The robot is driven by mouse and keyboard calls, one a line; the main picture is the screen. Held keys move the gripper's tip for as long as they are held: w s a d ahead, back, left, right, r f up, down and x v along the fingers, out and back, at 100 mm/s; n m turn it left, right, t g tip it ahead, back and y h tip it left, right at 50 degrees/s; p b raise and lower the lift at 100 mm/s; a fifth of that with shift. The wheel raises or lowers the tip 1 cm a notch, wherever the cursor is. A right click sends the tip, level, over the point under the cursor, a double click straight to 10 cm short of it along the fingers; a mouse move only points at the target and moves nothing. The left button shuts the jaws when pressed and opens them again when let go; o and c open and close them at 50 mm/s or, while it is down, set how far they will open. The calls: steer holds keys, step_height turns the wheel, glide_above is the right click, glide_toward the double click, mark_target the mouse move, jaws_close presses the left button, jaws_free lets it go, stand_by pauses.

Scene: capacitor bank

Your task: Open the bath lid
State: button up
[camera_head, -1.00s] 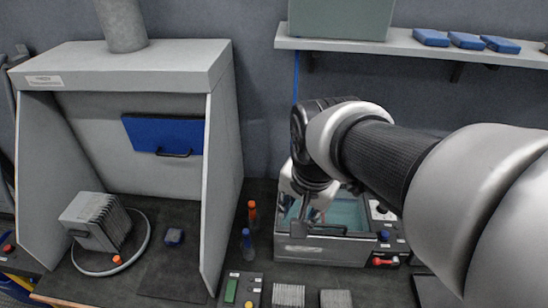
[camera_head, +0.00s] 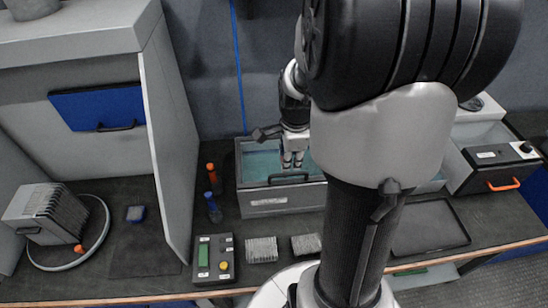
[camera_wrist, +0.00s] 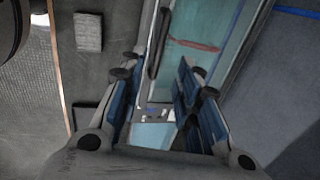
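The bath is a grey box (camera_head: 262,203) on the bench with a teal surface (camera_head: 262,165) inside its rim. I cannot tell whether the teal is a clear lid or liquid. A black bar handle (camera_head: 288,178) runs along its front edge; the handle also shows as a dark bar in the wrist view (camera_wrist: 156,45). My gripper (camera_head: 292,163) points down over the teal area, just behind the handle in the head view. In the wrist view its blue-padded fingers (camera_wrist: 162,68) are apart, with the handle between or below them. No contact is visible.
A button box (camera_head: 213,258) and ribbed blocks (camera_head: 262,250) lie in front. A fume hood (camera_head: 160,140) is at left. A grey unit with an orange handle (camera_head: 500,170) and a dark tray (camera_head: 430,228) are at right.

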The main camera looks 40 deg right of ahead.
mark_target(287, 174)
steer(key=f, duration=0.3)
steer(key=w+f+b, duration=0.1)
steer(key=f, duration=0.1)
steer(key=d+f+b, duration=0.1)
steer(key=f, duration=0.2)
steer(key=shift+w+f, duration=0.25)
steer(key=shift+f, duration=0.05)
steer(key=shift+a, duration=0.1)
steer(key=shift+c, duration=0.5)
jaws_close()
